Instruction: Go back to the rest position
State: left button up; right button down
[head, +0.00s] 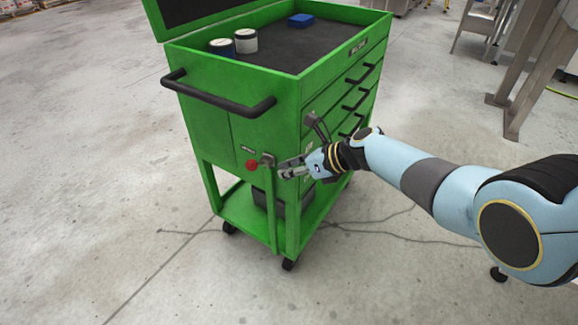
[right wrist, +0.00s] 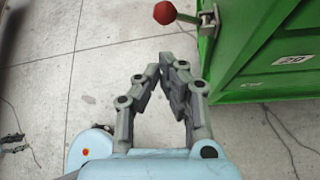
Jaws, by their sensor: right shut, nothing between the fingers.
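My right gripper (head: 282,171) is shut and empty in front of the lower side of a green tool cart (head: 225,117). In the right wrist view the fingers of my right gripper (right wrist: 165,62) meet at their tips above bare floor, with the cart (right wrist: 270,75) to the right. A red knob (head: 251,165) on a metal latch sits just left of the fingertips in the head view. The knob (right wrist: 165,13) also shows at the top of the right wrist view, apart from the fingers. My left gripper is not in view.
Two round containers (head: 245,41) and a blue block (head: 300,20) sit on the cart's dark top. A black handle (head: 222,98) sticks out from the cart's near side. A metal-legged stand (head: 525,70) is at the upper right. The concrete floor at left is clear.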

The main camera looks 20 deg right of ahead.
jog(key=s+d+f+n+g+h+b, duration=0.2)
jog(key=s+f+g, duration=0.1)
jog(key=s+f, duration=1.2)
jog(key=s+d+f+n+g+h+b, duration=0.1)
jog(key=s+d+f+n+g+h, duration=0.15)
jog(key=s+f, duration=1.3)
jog(key=s+d+f+n+h+b, duration=0.1)
jog(key=s+d+n, duration=0.3)
jog(key=s+n, duration=0.8)
jog(key=s+d+f+n+h, duration=0.1)
jog(key=s+d+n+h, duration=0.2)
jog(key=s+n, duration=1)
jog(key=shift+s+d+f+g+b, duration=0.25)
jog(key=shift+d+g+b, duration=0.15)
jog(key=shift+d, duration=0.6)
